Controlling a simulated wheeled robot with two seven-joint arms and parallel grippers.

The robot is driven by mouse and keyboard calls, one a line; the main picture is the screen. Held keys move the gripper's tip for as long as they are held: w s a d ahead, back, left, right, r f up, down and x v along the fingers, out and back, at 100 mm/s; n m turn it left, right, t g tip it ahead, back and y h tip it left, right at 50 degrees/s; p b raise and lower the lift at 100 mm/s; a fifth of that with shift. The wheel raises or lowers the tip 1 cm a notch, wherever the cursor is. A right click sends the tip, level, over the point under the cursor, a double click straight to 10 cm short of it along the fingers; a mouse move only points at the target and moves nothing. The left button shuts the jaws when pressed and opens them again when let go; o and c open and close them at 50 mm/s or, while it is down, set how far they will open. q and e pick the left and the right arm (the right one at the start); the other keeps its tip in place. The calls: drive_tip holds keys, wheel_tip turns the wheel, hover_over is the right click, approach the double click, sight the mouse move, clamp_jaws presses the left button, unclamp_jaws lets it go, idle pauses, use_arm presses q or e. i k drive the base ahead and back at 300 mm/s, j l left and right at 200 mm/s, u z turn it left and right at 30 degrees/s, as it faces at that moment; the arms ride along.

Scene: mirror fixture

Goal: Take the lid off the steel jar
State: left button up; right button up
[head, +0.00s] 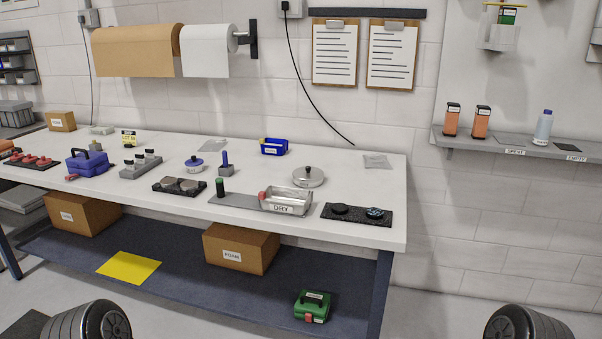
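A low round steel jar (308,177) stands toward the right end of the white workbench. A domed steel lid with a small dark knob (308,169) is on top of it. The jar is just behind a steel tray labelled DRY (284,207), which may hide a little of its lower front. I cannot see inside the jar. Neither of my grippers is in view. Only rounded dark parts, which look like my own arms, show at the bottom left and bottom right corners, well away from the jar.
A black tray with two dark round pieces (357,214) lies right of the DRY tray. The bench's back right is mostly clear around a small packet (376,161).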

sight(307, 172)
drive_tip(key=u, duration=0.35)
drive_tip(key=i+l+u, duration=0.1)
drive_tip(key=l+u, duration=0.2)
drive_tip(key=u, duration=0.2)
drive_tip(key=l+u, duration=0.75)
drive_tip(key=u, duration=0.2)
drive_tip(key=l+u, duration=0.1)
drive_tip(key=l, duration=0.5)
drive_tip(key=k+l, duration=0.15)
drive_tip(key=l, duration=0.5)
drive_tip(key=i+u, duration=0.05)
